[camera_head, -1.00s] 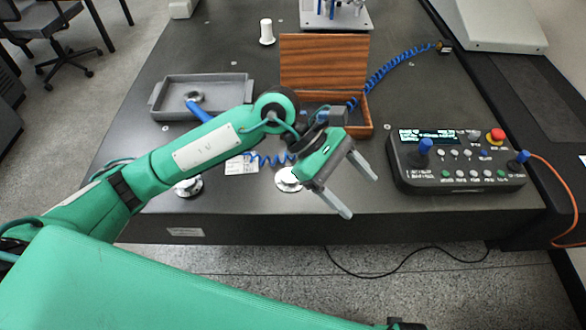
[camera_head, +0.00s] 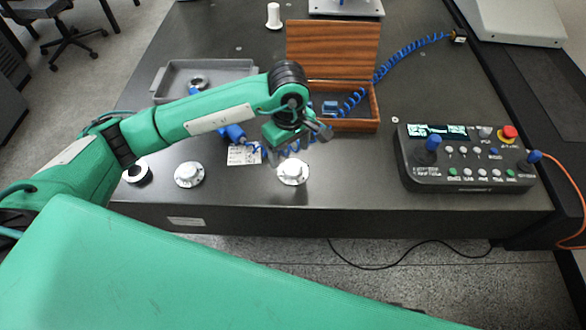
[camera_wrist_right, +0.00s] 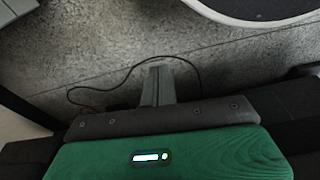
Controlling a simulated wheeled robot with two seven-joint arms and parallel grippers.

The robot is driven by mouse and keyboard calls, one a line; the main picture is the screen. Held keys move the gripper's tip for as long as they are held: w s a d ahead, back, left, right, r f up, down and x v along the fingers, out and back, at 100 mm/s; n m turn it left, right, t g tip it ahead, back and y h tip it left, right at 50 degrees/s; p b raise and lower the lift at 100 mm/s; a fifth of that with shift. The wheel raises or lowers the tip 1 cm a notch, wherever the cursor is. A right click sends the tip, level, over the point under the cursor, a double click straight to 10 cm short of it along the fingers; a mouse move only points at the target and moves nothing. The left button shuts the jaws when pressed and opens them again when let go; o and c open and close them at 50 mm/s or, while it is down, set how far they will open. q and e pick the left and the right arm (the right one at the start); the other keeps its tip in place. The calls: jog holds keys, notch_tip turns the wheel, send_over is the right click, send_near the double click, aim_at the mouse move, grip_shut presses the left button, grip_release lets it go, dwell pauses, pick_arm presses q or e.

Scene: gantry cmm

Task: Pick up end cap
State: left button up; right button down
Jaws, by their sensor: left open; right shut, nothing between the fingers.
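Three round silver flanged pieces stand along the front of the dark table: one at the left (camera_head: 137,173), one in the middle (camera_head: 189,174) and one at the right (camera_head: 293,172). I cannot tell which is named the end cap. My left gripper (camera_head: 298,146) points down above and behind the right piece, apart from it. It is open, with its fingers hard to make out against the table. My right gripper (camera_wrist_right: 158,84) shows in the right wrist view, shut and empty above the speckled floor.
An open wooden box (camera_head: 378,110) stands behind the left gripper, with a coiled blue cable (camera_head: 402,55) beside it. A grey tray (camera_head: 160,82) is partly behind my left arm. A control panel (camera_head: 465,160) stands right. Front table between them is clear.

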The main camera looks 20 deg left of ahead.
aim_at(293, 167)
pick_arm(q)
jog(key=shift+f, duration=0.55)
jog(key=f, duration=0.4)
jog(key=shift+d+f+p, duration=0.35)
jog(key=shift+d+f, duration=0.05)
jog(key=c, duration=1.2)
pick_arm(e)
jog(key=shift+s+d+f, duration=0.1)
jog(key=shift+s+f, duration=0.1)
jog(key=shift+f, duration=0.35)
jog(key=shift+s+d+f, duration=0.1)
jog(key=shift+s+f, duration=0.05)
jog(key=shift+f, duration=0.4)
pick_arm(q)
jog(key=shift+r, duration=0.1)
